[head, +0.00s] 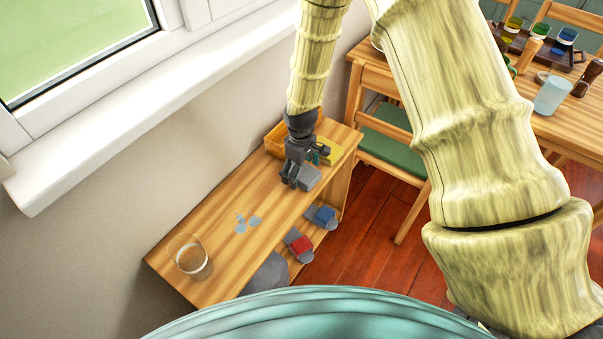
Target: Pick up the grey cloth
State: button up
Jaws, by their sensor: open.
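A small grey piece that looks like the folded grey cloth (309,178) lies on the wooden bench (218,208), toward its far end. My gripper (291,181) points down just left of the cloth, with its fingers very close to it. The fingers are open and nothing shows between them. I cannot tell whether they touch the cloth. The gripper hides part of the cloth's left side.
An orange tray (275,140) and a yellow item (330,153) are behind the gripper. Red (300,245) and blue (322,216) items sit lower right. A green-seated chair (388,143) is beyond.

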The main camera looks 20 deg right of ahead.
aim_at(302, 172)
jog(key=c, duration=1.1)
jog(key=shift+r, duration=0.45)
jog(key=r, duration=0.2)
jog(key=shift+s+d+r, duration=0.15)
jog(key=shift+s+r, duration=0.05)
jog(key=shift+r, duration=0.2)
jog(key=s+d, duration=0.3)
jog(key=s, duration=0.3)
jog(key=s+d+r+b, duration=0.1)
jog(key=s+d, duration=0.3)
jog(key=s, duration=0.3)
jog(key=shift+s+d+r, duration=0.15)
jog(key=shift+s+d, duration=0.1)
jog(key=shift+d, duration=0.05)
